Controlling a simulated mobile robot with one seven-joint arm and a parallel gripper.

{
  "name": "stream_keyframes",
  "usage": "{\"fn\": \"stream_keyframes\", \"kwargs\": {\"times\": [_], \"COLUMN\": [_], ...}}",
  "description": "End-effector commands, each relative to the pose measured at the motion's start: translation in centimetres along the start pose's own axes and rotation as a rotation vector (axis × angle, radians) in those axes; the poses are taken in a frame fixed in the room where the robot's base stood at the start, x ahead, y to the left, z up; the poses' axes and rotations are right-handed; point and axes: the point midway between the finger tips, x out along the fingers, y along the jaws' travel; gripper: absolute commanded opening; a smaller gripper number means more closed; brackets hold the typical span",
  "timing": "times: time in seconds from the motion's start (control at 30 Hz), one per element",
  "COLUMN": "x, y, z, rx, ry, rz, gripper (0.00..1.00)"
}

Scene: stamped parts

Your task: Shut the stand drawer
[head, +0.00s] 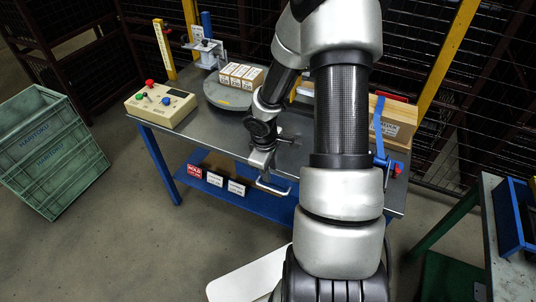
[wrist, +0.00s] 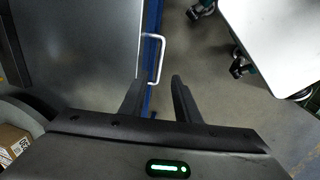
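The stand (head: 205,143) is a workbench with a grey top and blue legs. A pale bar handle (wrist: 161,62) stands out from its blue front edge (wrist: 151,30) in the wrist view. In the head view the handle (head: 272,188) shows at the front edge, just below my gripper (head: 264,172). In the wrist view my gripper (wrist: 157,88) is open and empty, with its fingers apart and the handle just beyond the tips. The drawer body is not clearly visible, and I cannot tell how far out it stands.
On the stand are a button box (head: 160,104), a round grey plate (head: 226,97) with small cartons (head: 241,76), and a wooden box (head: 398,118). A blue lower shelf (head: 265,203) carries labels. A green crate (head: 48,150) stands left; a white surface (head: 250,275) lies in front.

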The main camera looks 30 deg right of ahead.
Motion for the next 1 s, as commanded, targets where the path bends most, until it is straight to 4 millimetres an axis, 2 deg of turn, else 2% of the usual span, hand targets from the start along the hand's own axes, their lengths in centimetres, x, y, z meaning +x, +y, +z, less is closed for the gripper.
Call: {"fn": "stream_keyframes", "kwargs": {"times": [0.03, 0.1, 0.3, 0.93, 1.0], "x": [-1.7, -3.0, -5.4, -6.0, -6.6], "y": [0.2, 0.1, 0.0, 0.0, 0.1], "z": [0.0, 0.0, 0.0, 0.0, 0.0], "rx": [0.001, 0.001, 0.001, 0.001, 0.005], "ry": [0.001, 0.0, 0.0, -0.001, -0.003], "rz": [0.002, 0.002, 0.0, 0.0, 0.007], "gripper": [0.29, 0.29, 0.29, 0.29, 0.29]}}
